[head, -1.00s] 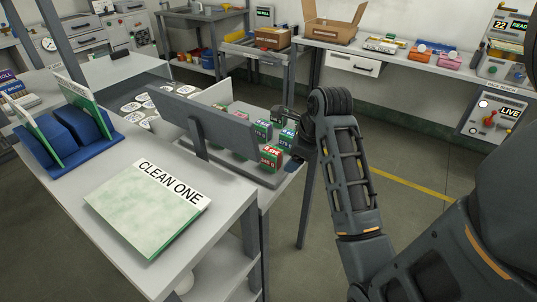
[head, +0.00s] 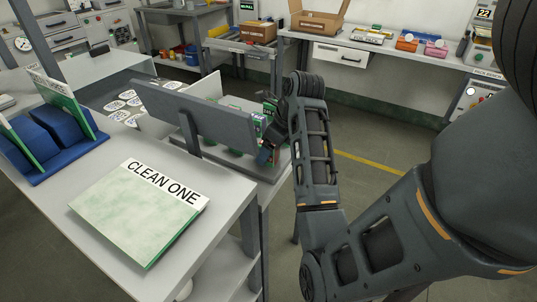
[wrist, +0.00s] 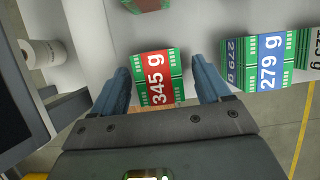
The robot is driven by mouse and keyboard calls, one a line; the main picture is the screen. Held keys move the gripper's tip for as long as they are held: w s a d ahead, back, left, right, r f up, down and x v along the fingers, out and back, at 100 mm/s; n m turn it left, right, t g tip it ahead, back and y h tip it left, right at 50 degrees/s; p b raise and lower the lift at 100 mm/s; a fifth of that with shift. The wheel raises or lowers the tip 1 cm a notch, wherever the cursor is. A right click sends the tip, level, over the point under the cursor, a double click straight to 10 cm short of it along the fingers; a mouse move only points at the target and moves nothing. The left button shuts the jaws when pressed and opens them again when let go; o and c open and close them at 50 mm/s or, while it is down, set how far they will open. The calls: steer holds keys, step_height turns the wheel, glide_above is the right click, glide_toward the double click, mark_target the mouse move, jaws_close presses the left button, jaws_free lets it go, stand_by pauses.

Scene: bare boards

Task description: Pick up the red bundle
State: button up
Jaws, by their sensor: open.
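The red bundle (wrist: 157,78) is a small block with green sides and a red band reading "345 g". In the wrist view it lies on a pale surface (wrist: 195,35). My gripper (wrist: 163,68) is open, with one blue-grey finger on each side of the red bundle and gaps on both sides. In the head view my gripper (head: 270,132) is over the sorting table's right end, behind the grey bar, and the red bundle cannot be made out there.
A blue bundle marked "279 g" (wrist: 270,62) lies just right of my right finger. Another red-banded bundle (wrist: 146,4) is at the top edge. A grey bar (head: 200,115) on a post stands beside my gripper. A "CLEAN ONE" board (head: 140,215) lies on the near table.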

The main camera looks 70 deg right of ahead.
steer(key=shift+x, duration=0.85)
steer(key=c, duration=1.2)
